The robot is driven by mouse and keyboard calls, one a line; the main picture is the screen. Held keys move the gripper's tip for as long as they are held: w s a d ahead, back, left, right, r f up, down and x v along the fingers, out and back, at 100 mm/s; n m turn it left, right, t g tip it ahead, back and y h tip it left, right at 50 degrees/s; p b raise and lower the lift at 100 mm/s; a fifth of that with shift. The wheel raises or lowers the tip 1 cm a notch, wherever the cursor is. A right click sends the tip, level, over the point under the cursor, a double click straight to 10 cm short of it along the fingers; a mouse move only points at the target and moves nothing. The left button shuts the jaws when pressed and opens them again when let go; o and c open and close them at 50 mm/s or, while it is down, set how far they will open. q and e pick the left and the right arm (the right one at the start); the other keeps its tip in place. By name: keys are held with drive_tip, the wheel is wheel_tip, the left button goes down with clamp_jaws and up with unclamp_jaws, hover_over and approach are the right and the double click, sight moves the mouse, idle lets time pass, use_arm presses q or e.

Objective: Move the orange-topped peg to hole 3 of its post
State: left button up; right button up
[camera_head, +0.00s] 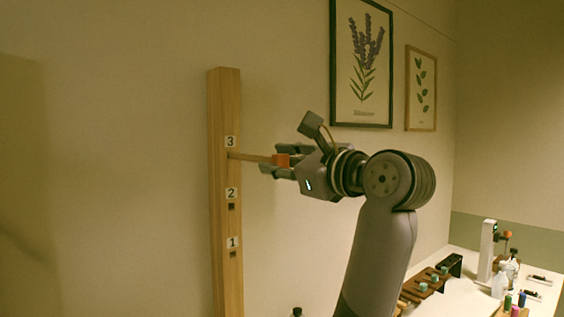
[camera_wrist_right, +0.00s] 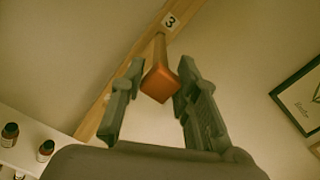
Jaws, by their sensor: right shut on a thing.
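The wooden post (camera_head: 226,105) stands upright against the wall, with labels 1, 2 and 3 from low to high. The peg's orange top (camera_head: 281,160) sits between the fingers of my right gripper (camera_head: 271,159), which is shut on it. The peg's wooden shaft (camera_head: 250,157) points left, nearly level, and its tip meets the post just under label 3 (camera_head: 230,141). Hole 3 is hidden by the tip, and I cannot tell how deep it sits. Holes 2 (camera_head: 231,206) and 1 (camera_head: 233,254) are empty. The right wrist view shows the orange top (camera_wrist_right: 159,85) between both fingers. My left gripper is out of view.
A white counter (camera_head: 455,300) at the lower right holds bottles, a wooden rack (camera_head: 427,282) and a white stand (camera_head: 487,250). Two framed plant prints (camera_head: 362,65) hang on the wall behind my right arm. Brown bottles (camera_wrist_right: 10,133) show low left in the wrist view.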

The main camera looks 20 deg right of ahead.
sight(263, 160)
drive_tip(key=shift+p+x, duration=1.25)
drive_tip(key=shift+x, duration=1.5)
drive_tip(key=o, duration=1.2)
drive_tip(key=shift+w, duration=0.1)
drive_tip(key=v, duration=1.2)
drive_tip(key=shift+f, duration=0.1)
